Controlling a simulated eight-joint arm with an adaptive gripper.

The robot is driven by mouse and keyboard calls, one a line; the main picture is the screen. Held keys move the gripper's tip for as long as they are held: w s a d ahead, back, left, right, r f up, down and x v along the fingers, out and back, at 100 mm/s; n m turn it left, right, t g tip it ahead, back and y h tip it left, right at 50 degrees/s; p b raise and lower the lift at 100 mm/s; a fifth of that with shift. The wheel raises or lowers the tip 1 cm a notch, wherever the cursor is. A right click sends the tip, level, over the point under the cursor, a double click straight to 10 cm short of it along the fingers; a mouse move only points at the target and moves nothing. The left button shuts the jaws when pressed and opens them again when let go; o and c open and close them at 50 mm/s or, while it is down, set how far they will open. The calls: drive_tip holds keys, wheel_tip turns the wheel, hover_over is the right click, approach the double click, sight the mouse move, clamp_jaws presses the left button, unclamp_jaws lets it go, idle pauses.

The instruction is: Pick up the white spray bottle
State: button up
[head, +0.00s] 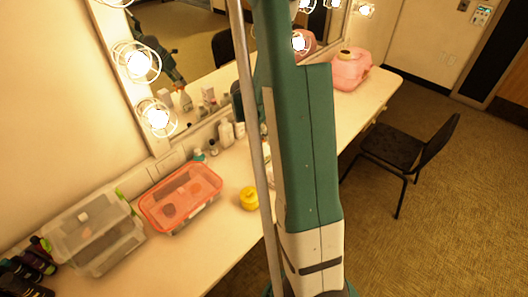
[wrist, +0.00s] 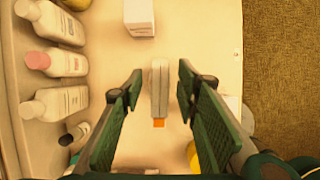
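A narrow white object with an orange tip (wrist: 159,85), which looks like the white spray bottle seen from above, stands in the middle of the wrist view. My gripper (wrist: 158,90) is open, with one green-padded finger on each side of it. Gaps show between the object and both fingers, so nothing is held. How far below the fingertips it is, I cannot tell. In the head view my arm covers the gripper and most of that part of the counter.
White bottles (wrist: 57,63) line the left side in the wrist view; a white box (wrist: 139,17) stands beyond. In the head view, a red-lidded container (head: 181,196), clear bin (head: 94,232) and yellow jar (head: 249,198) are on the counter. A mirror (head: 200,60) backs it; a chair (head: 405,155) stands right.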

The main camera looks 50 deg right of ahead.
drive_tip(key=shift+f, duration=0.2)
idle(0.5)
clamp_jaws()
